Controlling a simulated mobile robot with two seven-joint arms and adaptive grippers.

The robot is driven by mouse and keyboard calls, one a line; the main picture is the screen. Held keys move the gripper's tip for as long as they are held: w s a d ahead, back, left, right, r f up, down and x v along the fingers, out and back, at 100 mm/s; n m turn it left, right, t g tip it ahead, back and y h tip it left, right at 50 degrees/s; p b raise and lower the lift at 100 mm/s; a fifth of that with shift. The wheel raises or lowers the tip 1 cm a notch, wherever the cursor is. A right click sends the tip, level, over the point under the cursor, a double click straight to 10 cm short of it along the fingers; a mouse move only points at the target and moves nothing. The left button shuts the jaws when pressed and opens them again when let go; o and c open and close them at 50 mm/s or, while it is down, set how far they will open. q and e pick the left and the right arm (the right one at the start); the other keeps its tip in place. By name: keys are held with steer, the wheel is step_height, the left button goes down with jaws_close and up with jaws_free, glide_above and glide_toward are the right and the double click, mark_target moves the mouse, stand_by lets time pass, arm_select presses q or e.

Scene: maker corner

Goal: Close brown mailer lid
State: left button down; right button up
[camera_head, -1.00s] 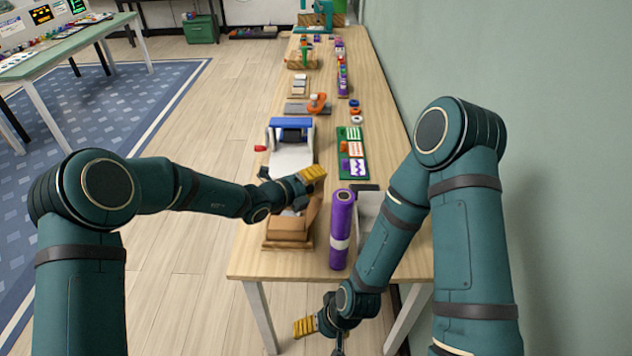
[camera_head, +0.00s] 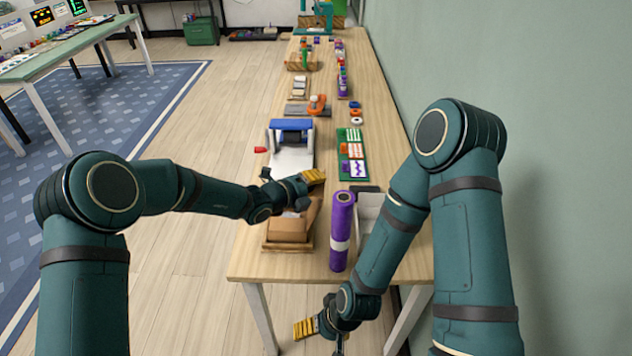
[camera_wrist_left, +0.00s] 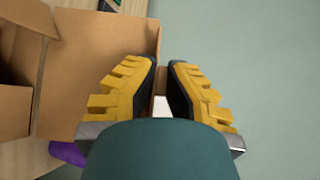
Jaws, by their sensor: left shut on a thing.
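The brown mailer (camera_head: 286,236) is a cardboard box near the front edge of the bench, left of the purple roll. Its lid (camera_wrist_left: 95,75) stands raised in the left wrist view, with the box opening to its left. My left gripper (camera_head: 316,177) is above the mailer's far right side. It is shut on the lid's edge, which runs between its yellow fingers in the left wrist view (camera_wrist_left: 161,75). The arm hides part of the mailer in the head view. My right gripper (camera_head: 306,328) hangs low in front of the bench, away from the mailer; its finger gap is unclear.
A purple roll (camera_head: 342,235) with a white band stands upright right of the mailer. A grey-white tray (camera_head: 369,213) is behind my right arm. A white and blue machine (camera_head: 291,150) stands beyond the mailer. The wall (camera_head: 560,150) bounds the right side.

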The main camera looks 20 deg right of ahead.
arm_select(q)
steer(key=w+a+f+n+t+h, duration=0.1)
steer(key=w+a+n+h, duration=0.1)
steer(key=a+n+h, duration=0.2)
steer(key=shift+a+n+t+p, duration=0.3)
steer(key=shift+a+n+t, duration=0.1)
steer(key=shift+a, duration=1.05)
steer(key=shift+w+a+f, duration=0.1)
steer(key=shift+w, duration=0.05)
